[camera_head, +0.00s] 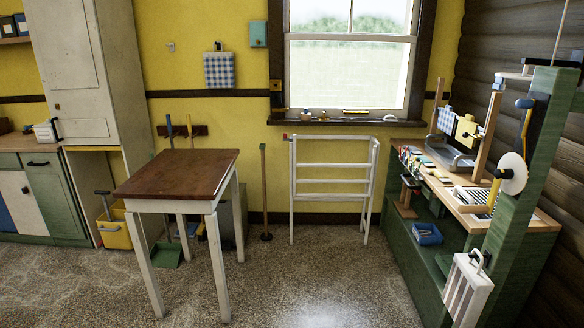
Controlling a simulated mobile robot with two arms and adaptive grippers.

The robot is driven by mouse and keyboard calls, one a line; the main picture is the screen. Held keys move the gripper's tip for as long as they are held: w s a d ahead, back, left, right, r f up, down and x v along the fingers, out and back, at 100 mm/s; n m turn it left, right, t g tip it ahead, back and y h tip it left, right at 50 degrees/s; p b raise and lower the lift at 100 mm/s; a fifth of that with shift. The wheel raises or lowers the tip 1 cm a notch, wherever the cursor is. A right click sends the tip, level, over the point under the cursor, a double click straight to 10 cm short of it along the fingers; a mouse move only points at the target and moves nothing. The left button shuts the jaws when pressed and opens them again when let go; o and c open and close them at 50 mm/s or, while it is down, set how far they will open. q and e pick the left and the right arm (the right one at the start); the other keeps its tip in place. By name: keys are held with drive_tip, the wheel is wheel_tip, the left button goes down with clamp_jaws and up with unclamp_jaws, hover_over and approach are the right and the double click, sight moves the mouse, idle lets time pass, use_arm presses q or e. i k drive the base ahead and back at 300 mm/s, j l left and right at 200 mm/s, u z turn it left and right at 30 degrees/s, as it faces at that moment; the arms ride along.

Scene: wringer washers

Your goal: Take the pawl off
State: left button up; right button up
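I cannot make out a pawl for certain in the head view. At the right stands a green workbench (412,262) with a wooden top crowded with small parts and tools. In front of its right end a tall green post (520,190) carries a white disc (513,174) and a blue-ended part (525,103). These parts are too small to tell what they are. Neither of my grippers is in view.
A brown-topped table (180,174) with white legs stands left of centre. A white rack (333,168) stands under the window. A yellow bucket (115,228) sits by the tall cabinet (85,70). The speckled floor (300,285) in the middle is clear.

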sight(530, 105)
drive_tip(key=i+z, duration=0.15)
drive_tip(key=i, duration=0.35)
drive_tip(key=i+j+z, duration=0.15)
drive_tip(key=i, duration=0.4)
drive_tip(key=i+j+z, duration=0.2)
drive_tip(key=i, duration=0.3)
drive_tip(key=i+j+z, duration=0.15)
drive_tip(key=i, duration=0.35)
drive_tip(key=j+z, duration=0.1)
drive_tip(key=z, duration=1.65)
